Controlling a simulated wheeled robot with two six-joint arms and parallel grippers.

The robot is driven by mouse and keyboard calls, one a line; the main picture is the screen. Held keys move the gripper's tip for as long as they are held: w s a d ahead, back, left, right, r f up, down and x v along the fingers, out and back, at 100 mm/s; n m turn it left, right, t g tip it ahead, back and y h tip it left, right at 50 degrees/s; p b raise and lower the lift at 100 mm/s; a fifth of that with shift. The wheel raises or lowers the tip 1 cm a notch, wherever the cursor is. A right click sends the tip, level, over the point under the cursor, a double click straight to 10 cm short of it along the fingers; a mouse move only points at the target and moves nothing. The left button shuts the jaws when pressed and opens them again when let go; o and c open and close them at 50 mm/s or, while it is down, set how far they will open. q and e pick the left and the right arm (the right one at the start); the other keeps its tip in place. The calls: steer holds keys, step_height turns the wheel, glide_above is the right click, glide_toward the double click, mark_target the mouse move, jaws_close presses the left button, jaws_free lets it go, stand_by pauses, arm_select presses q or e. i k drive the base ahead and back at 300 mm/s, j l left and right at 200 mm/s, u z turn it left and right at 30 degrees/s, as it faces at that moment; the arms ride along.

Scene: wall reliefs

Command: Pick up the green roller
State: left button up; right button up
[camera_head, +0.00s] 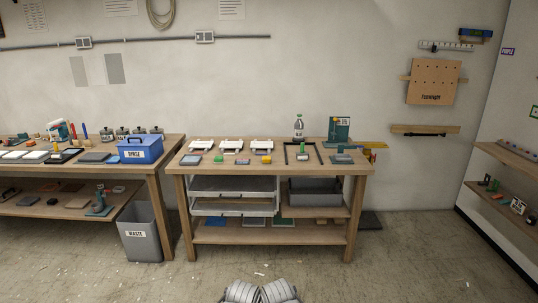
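A small green object (219,158) lies at the front left of the middle workbench (183,172). Another small upright green piece (302,147) stands within a black frame (319,153) at the right of the same bench. Both are too small to tell which, if either, is the green roller. At the bottom centre, two grey ribbed shapes look like parts of my own arms. No gripper fingers show.
White trays (230,145), a yellow item (266,160) and a bottle (299,127) stand on the bench. A blue RINSE bin (140,149) and grey WASTE bin (142,239) are to the left. The floor before the bench is mostly clear.

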mark_target(302, 152)
steer(key=i+z, duration=0.1)
steer(key=i, duration=0.45)
steer(key=i+j, duration=0.1)
steer(key=i, duration=0.5)
steer(key=i+j+z, duration=0.15)
steer(key=i, duration=0.4)
steer(key=i+j+z, duration=0.15)
steer(key=i+z, duration=0.2)
steer(key=i+j+z, duration=0.3)
steer(key=i, duration=0.25)
steer(key=i+j+z, duration=0.35)
steer(key=i, duration=0.05)
